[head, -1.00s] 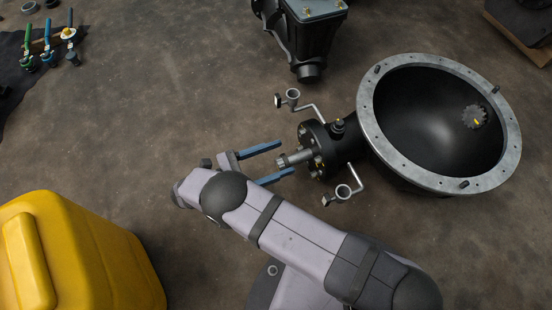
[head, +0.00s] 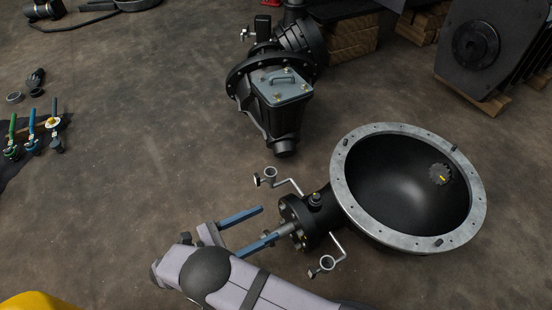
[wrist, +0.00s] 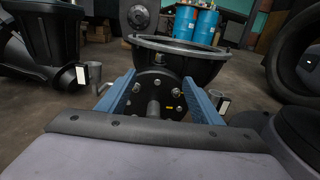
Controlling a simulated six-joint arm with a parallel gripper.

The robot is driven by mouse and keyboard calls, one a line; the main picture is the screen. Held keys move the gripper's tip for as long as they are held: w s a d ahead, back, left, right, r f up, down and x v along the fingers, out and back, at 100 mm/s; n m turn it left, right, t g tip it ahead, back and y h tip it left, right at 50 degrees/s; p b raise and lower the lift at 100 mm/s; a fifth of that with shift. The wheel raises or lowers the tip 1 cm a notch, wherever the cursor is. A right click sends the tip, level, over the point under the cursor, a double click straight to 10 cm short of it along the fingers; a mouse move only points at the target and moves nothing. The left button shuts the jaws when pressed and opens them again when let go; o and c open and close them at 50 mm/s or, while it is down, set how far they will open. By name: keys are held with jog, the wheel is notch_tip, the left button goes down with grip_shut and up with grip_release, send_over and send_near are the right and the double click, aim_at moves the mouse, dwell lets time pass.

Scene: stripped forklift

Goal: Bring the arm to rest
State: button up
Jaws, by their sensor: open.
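My gripper (head: 251,228) is open, with its two blue fingers pointing right toward the flanged end of a black bell-shaped housing (head: 317,211). The fingers stand apart, and a short metal shaft (head: 285,232) projects from the flange near their tips. In the wrist view the gripper (wrist: 157,92) shows its fingers spread to either side of the flange (wrist: 150,86) and its bolts. I see nothing held between them. Whether a fingertip touches the shaft or flange I cannot tell.
Bent rods with rings (head: 327,262) stick out beside the flange. A black gear unit (head: 280,95) stands behind. Tools with green and blue handles (head: 32,125) lie at left. A yellow container (head: 38,301) shows at bottom left. Blue drums (wrist: 195,24) stand far back. Floor at left centre is clear.

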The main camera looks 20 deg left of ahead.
jog(key=w+d+r+m+g+y+p, duration=0.1)
jog(key=w+d+r+m+g+p, duration=0.1)
jog(key=d+r+m+g+p, duration=0.5)
jog(key=w+d+r+m+g+y+p, duration=0.1)
jog(key=w+d+r+m+g+p, duration=0.15)
jog(key=d+r+g+p, duration=0.5)
jog(key=s+d+r+m+t+y+p, duration=0.1)
jog(key=s+d+r+m+y+p, duration=0.35)
jog(key=d+r+m+p, duration=0.55)
jog(key=s+d+r+m+t+y+p, duration=0.1)
jog(key=s+d+r+m+y+p, duration=0.3)
jog(key=d+r+m+y+p, duration=0.55)
jog(key=a+r+n+h+p, duration=0.1)
jog(key=a+r+p, duration=0.1)
jog(key=r+p, duration=1.5)
jog(key=a+r+n+h+p, duration=0.1)
jog(key=a+r+h+p, duration=0.1)
jog(key=r+p, duration=1.4)
notch_tip(320, 180, up, 6)
jog(key=shift+w+r+p, duration=0.25)
jog(key=shift+w+p, duration=0.05)
jog(key=shift+p, duration=0.05)
notch_tip(320, 180, down, 78)
jog(key=b, duration=7.7)
jog(key=shift+b, duration=0.4)
jog(key=shift+r, duration=0.1)
